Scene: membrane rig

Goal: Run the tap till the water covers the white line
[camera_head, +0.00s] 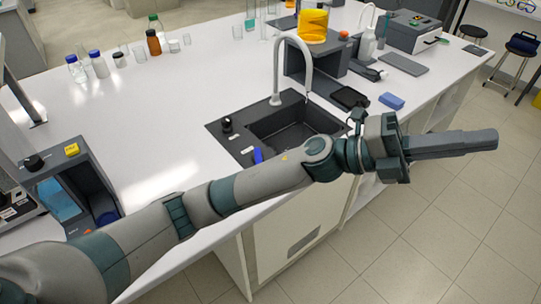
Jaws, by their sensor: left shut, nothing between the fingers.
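The grey tap (306,62) arches over a dark sink (285,133) set in the white bench. No water stream shows under its spout. The basin looks dark and I cannot make out water or a white line in it; my left arm passes in front of its near side. A black knob (227,124) stands on the sink's left rim. A blue piece (258,155) sits at the sink's front edge. My left gripper (490,141) is shut and empty, to the right of the sink, out past the bench over the floor. My right gripper is not in view.
A vessel of yellow liquid (313,26) sits on a dark stand behind the sink. A blue sponge-like block (391,101) and black tray (350,97) lie right of it. Bottles, including a brown one (153,42), stand at the back left.

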